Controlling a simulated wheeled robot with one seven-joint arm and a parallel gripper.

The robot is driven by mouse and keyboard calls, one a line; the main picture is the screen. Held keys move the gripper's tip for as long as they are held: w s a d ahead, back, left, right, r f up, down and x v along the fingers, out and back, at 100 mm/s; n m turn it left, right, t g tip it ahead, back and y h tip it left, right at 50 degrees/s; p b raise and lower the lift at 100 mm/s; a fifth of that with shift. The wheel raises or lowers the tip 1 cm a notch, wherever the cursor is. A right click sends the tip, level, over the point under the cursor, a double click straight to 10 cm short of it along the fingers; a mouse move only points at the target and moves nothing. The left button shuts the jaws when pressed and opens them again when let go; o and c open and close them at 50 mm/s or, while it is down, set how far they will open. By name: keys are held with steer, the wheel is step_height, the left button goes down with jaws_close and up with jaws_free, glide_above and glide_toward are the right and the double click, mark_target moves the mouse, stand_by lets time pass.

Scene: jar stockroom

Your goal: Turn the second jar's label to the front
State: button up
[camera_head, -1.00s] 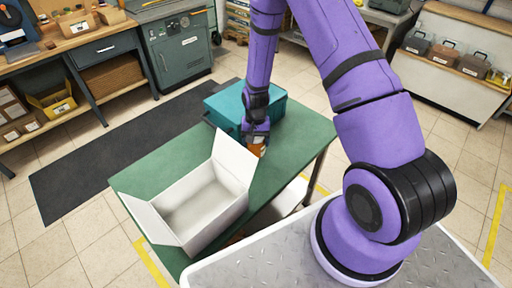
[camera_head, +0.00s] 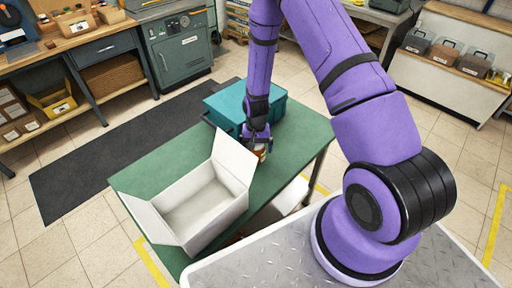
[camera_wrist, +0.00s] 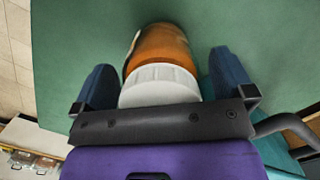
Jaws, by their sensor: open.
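One jar (camera_wrist: 162,47) shows in the wrist view, with an orange-brown body and a white ribbed lid (camera_wrist: 160,84). A thin dark and pale edge runs down its left side; it may be the label's border, but no label face shows. In the head view the jar (camera_head: 261,154) stands on the green table (camera_head: 150,178), mostly hidden by my gripper (camera_head: 260,143). In the wrist view my gripper (camera_wrist: 163,62) is open, with one blue finger on each side of the jar and gaps between. No other jar is seen.
An open white box (camera_head: 205,203) stands just left of the jar, its raised flap close to my gripper. A teal case (camera_head: 228,104) is behind. The table's right edge is near; its left far part is clear.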

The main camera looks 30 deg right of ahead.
steer(key=r, duration=0.4)
steer(key=w+r, duration=0.1)
steer(key=r, duration=0.7)
steer(key=shift+w+d+r, duration=0.35)
steer(key=shift+d, duration=0.05)
steer(key=s+r+n+t, duration=0.1)
steer(key=s+r+t, duration=0.15)
steer(key=r, duration=1.05)
steer(key=s+r+n+t, duration=0.15)
steer(key=s+r, duration=0.25)
steer(key=r, duration=0.8)
steer(key=s+r+n+t, duration=0.1)
steer(key=s+r, duration=0.6)
steer(key=s, duration=0.3)
steer(key=s+a+r+n+t, duration=0.1)
steer(key=s+r+n, duration=0.1)
steer(key=s+r, duration=0.5)
steer(key=s, duration=0.4)
steer(key=shift+s+r+t+h, duration=0.15)
steer(key=shift+r+t+h, duration=0.1)
steer(key=shift+t+h, duration=0.15)
